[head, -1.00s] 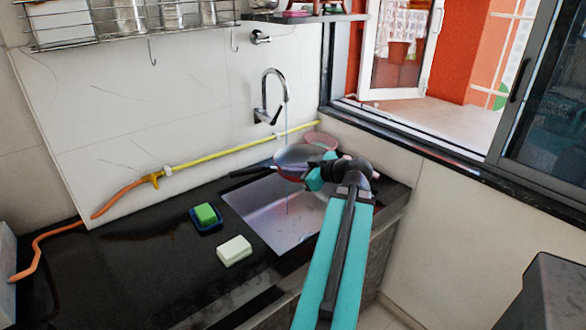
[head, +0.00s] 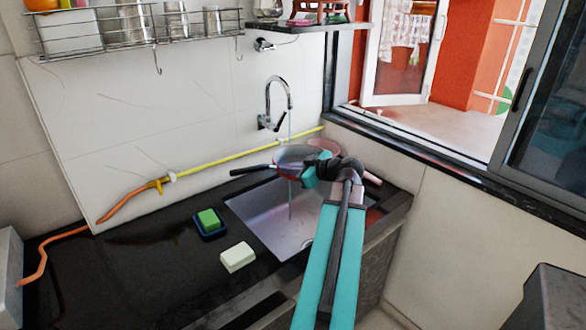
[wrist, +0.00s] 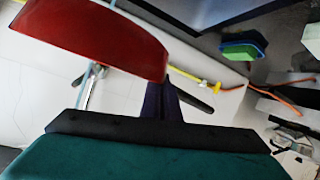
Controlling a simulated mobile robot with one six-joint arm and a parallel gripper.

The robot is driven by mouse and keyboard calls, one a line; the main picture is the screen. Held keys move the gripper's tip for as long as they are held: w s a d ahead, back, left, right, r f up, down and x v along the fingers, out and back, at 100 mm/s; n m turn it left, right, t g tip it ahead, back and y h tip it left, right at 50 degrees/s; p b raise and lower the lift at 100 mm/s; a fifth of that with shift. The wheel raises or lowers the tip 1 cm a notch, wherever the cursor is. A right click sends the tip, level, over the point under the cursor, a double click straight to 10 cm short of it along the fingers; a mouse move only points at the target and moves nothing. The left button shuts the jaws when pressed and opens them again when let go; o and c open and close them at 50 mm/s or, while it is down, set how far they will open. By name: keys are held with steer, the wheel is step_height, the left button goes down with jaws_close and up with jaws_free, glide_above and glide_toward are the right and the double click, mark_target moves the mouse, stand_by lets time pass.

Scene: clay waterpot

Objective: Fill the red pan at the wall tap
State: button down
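The red pan (head: 290,170) is in the air over the sink (head: 262,212), below the wall tap (head: 278,95). Its black handle (head: 250,170) points left. A thin stream of water falls from the spout to the pan, and a faint line of it also shows below, over the sink. I cannot tell how much water is in the pan. My gripper (head: 311,174) is at the pan's near right side, closed on it; the exact contact is hidden. The wrist view shows the pan's red wall (wrist: 95,38) close up beside my gripper (wrist: 163,100).
A green sponge in a blue dish (head: 209,222) and a pale soap bar (head: 238,257) lie on the dark counter left of the sink. A yellow-orange hose (head: 215,165) runs along the wall. A wire rack (head: 140,30) and shelf (head: 305,25) hang above. A window is at right.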

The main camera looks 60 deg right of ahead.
steer(key=shift+w+d+r+p, duration=0.1)
steer(key=shift+w+d+p, duration=0.35)
steer(key=shift+w+d, duration=0.3)
steer(key=shift+w+d+f+p, duration=0.1)
steer(key=shift+w+d+p, duration=0.4)
steer(key=shift+w, duration=0.45)
steer(key=shift+w+d+r+p, duration=0.1)
steer(key=shift+w+d+p, duration=0.3)
steer(key=shift+w+d, duration=0.4)
steer(key=shift+w+a, duration=0.1)
stand_by(5.4)
